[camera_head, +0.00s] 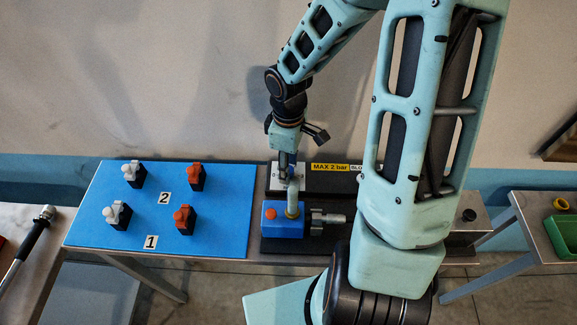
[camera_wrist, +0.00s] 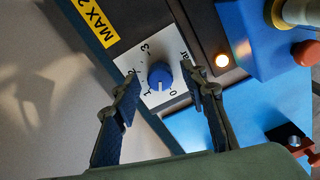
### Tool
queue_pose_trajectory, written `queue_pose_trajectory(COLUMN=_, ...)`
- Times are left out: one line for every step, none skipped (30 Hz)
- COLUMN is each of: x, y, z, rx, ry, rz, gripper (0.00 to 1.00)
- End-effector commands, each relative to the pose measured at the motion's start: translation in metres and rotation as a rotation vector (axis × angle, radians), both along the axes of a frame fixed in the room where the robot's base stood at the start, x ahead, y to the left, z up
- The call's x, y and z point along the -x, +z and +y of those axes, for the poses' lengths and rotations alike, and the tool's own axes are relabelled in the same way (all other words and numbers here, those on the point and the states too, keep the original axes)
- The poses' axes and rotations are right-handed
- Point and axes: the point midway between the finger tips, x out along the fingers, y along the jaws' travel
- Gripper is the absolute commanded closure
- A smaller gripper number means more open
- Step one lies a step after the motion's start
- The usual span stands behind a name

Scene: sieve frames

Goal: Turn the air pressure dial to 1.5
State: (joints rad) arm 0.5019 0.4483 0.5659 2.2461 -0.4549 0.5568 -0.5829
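The air pressure dial is a round blue knob (camera_wrist: 160,76) on a white plate (camera_wrist: 146,63) marked with 0, 1, 3 and "bar" in the wrist view. A pale mark on the knob seems to point toward the side between 0 and 1; its exact reading is too small to tell. My gripper (camera_wrist: 159,72) is open, with one finger on each side of the knob and visible gaps between. In the head view my gripper (camera_head: 287,172) points down over the white plate (camera_head: 304,178) and hides the knob.
A yellow "MAX 2 bar" label (camera_head: 329,167) is beside the plate. A blue box (camera_head: 283,226) with a red button and an upright pipe (camera_head: 293,199) stands close in front. A small lamp (camera_wrist: 222,60) glows. A blue board (camera_head: 100,220) with several grey and orange-topped parts lies left.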

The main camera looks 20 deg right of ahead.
Motion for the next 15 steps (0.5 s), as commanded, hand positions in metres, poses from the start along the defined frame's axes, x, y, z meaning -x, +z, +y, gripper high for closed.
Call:
queue_pose_trajectory(x=0.0001, y=-0.0016, z=0.0002, rx=0.0, ry=0.001, rz=0.0, gripper=0.6)
queue_pose_trajectory(x=0.0001, y=-0.0019, z=0.0002, rx=0.0, ry=0.001, rz=0.0, gripper=0.6)
queue_pose_trajectory(x=0.0001, y=-0.0021, z=0.0001, rx=0.0, ry=0.001, rz=0.0, gripper=0.6)
queue_pose_trajectory(x=0.0, y=-0.002, z=0.0, rx=0.0, ry=0.001, rz=0.0, gripper=0.6)
queue_pose_trajectory(x=0.0, y=-0.002, z=0.0, rx=0.0, ry=0.001, rz=0.0, gripper=0.6)
queue_pose_trajectory(x=0.0, y=-0.0019, z=0.0, rx=0.0, ry=0.001, rz=0.0, gripper=0.6)
queue_pose_trajectory(x=0.0001, y=-0.0018, z=-0.0001, rx=0.0, ry=0.001, rz=0.0, gripper=0.6)
queue_pose_trajectory(x=0.0, y=-0.0018, z=-0.0001, rx=0.0, ry=0.001, rz=0.0, gripper=0.6)
queue_pose_trajectory(x=0.0, y=-0.0018, z=-0.0001, rx=0.0, ry=0.0, rz=0.0, gripper=0.62)
queue_pose_trajectory(x=0.0, y=-0.0017, z=-0.0001, rx=0.0, ry=0.0, rz=0.0, gripper=0.66)
queue_pose_trajectory(x=0.0, y=-0.0017, z=-0.0001, rx=0.0, ry=0.0, rz=0.0, gripper=0.69)
queue_pose_trajectory(x=-0.0001, y=-0.0017, z=-0.0002, rx=0.0, ry=0.0, rz=0.0, gripper=0.73)
queue_pose_trajectory(x=-0.0001, y=-0.0017, z=-0.0002, rx=0.0, ry=0.0, rz=0.0, gripper=0.77)
queue_pose_trajectory(x=-0.0001, y=-0.0017, z=-0.0002, rx=0.0, ry=0.0, rz=0.0, gripper=0.8)
queue_pose_trajectory(x=-0.0001, y=-0.0016, z=-0.0002, rx=0.0, ry=0.0, rz=0.0, gripper=0.84)
